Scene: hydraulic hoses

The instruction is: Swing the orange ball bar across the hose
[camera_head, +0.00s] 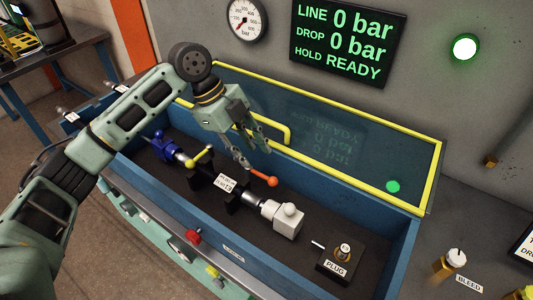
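The orange ball bar (271,181) is a short bar ending in an orange ball. It sits inside the blue trough, at the black clamp block behind the hose line. The hose line runs from a blue fitting (159,148) at the left, past black clamp blocks with a white label (226,183), to a silver ferrule (255,200) and a white block (288,219). Much of the hose itself is hard to make out. My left gripper (258,159) points down above and behind the bar's inner end, fingers apart and empty. Whether a finger touches the bar is unclear. My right gripper is out of view.
A yellow-framed clear lid (436,177) stands raised behind the blue trough (385,252). A yellow-ended lever (200,156) is left of the clamp. A PLUG block (341,262) sits at the trough's right end. The wall display (347,40) reads 0 bar and READY.

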